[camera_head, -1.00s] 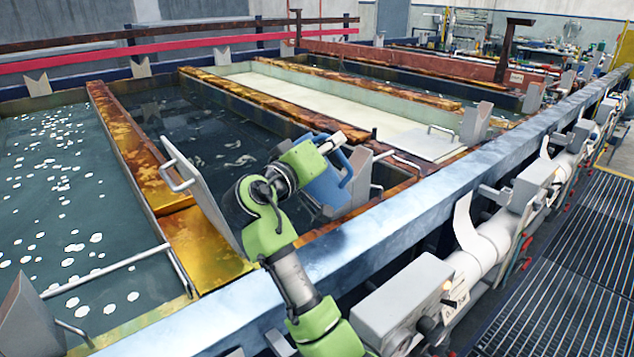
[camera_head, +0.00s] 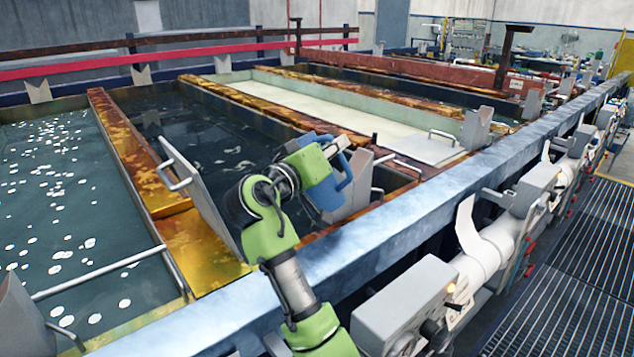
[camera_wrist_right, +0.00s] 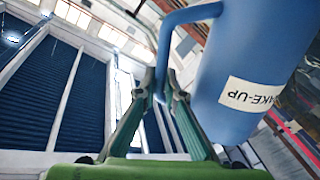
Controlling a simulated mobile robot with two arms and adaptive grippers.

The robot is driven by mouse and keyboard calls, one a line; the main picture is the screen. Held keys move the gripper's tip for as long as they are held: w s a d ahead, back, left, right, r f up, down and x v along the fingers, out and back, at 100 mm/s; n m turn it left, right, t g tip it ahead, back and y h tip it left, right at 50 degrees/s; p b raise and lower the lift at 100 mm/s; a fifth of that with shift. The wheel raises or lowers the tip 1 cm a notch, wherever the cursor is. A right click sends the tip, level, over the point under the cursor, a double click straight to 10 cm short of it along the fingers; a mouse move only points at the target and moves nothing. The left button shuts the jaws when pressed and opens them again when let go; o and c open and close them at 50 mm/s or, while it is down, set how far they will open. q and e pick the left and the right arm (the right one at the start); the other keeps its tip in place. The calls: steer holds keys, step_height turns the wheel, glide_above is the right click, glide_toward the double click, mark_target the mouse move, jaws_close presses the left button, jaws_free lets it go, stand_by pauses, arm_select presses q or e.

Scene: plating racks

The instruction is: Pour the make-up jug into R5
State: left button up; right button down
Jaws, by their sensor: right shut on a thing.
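The blue make-up jug (camera_head: 324,192) is at the near end of an open tank of dark liquid (camera_head: 215,135) in the head view. My right gripper (camera_wrist_right: 160,92) is shut on the jug's handle, as the right wrist view shows. There the jug (camera_wrist_right: 245,60) fills the upper right, and its white label reads "MAKE-UP" upside down. My green right arm partly covers the jug in the head view. The jug's mouth and any liquid in it are hidden. I cannot read which tank is R5. My left gripper is not in view.
A grey lid (camera_head: 196,195) with a handle stands tilted at the dark tank's left side. A tank with white floating balls (camera_head: 60,190) lies left. A pale tank (camera_head: 330,110) lies right. A blue-grey rail (camera_head: 400,210) runs along the front, with grating (camera_head: 590,230) beyond the pipes.

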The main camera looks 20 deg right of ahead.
steer(key=shift+s+d+f+m+b, duration=0.2)
steer(key=shift+f+m+b, duration=0.35)
steer(key=shift+m+b, duration=0.65)
steer(key=shift+s+d+b, duration=0.1)
steer(key=shift+s+b, duration=0.15)
steer(key=shift+b, duration=0.3)
steer(key=shift+f+b, duration=0.2)
steer(key=shift+b, duration=0.25)
steer(key=shift+s+f+m+b, duration=0.1)
steer(key=shift+s+m+b, duration=0.05)
steer(key=shift+m+b, duration=0.2)
